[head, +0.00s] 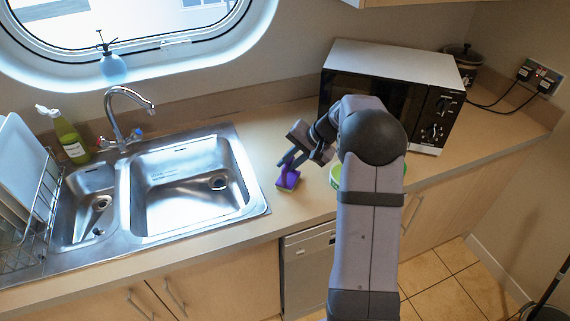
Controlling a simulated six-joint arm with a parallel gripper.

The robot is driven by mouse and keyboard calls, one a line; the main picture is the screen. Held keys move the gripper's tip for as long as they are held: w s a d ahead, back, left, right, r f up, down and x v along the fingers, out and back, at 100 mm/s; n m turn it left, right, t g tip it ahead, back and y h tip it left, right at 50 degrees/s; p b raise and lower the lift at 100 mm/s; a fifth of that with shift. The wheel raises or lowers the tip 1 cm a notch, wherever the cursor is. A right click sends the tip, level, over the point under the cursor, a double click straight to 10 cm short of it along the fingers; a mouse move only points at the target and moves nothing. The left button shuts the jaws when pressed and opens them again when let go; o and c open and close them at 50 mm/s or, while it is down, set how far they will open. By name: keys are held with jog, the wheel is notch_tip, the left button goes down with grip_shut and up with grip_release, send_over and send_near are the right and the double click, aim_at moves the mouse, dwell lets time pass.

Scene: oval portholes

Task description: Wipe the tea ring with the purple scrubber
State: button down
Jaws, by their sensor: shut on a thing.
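The purple scrubber (287,180) is at the counter between the sink and my arm. My gripper (288,167) points down and is shut on the scrubber. The scrubber's underside is at or very near the counter top; I cannot tell whether it touches. A thin yellowish edge shows at its base. I see no tea ring in this view; it may be under the scrubber or hidden behind my arm.
The metal sink (262,203) lies left of the scrubber. A microwave (425,68) stands behind my arm. A green round thing (335,177) is partly hidden by my arm. The counter (262,125) behind the scrubber is clear. A dish rack (42,218) is far left.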

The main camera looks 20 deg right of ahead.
jog(key=shift+s+d+f, duration=0.1)
jog(key=shift+d+f, duration=0.05)
jog(key=shift+d, duration=1.15)
jog(key=shift+d+p, duration=0.5)
jog(key=shift+d, duration=1.35)
jog(key=shift+d+r+p, duration=0.15)
jog(key=shift+d+p, duration=0.15)
jog(key=shift+d, duration=0.6)
jog(key=shift+d+r+p, duration=0.1)
jog(key=shift+d+p, duration=0.2)
jog(key=shift+d, duration=0.6)
jog(key=shift+f, duration=0.15)
jog(key=shift+a+b, duration=0.3)
jog(key=shift+a, duration=0.1)
jog(key=shift+a+b, duration=0.35)
jog(key=shift+a, duration=1.1)
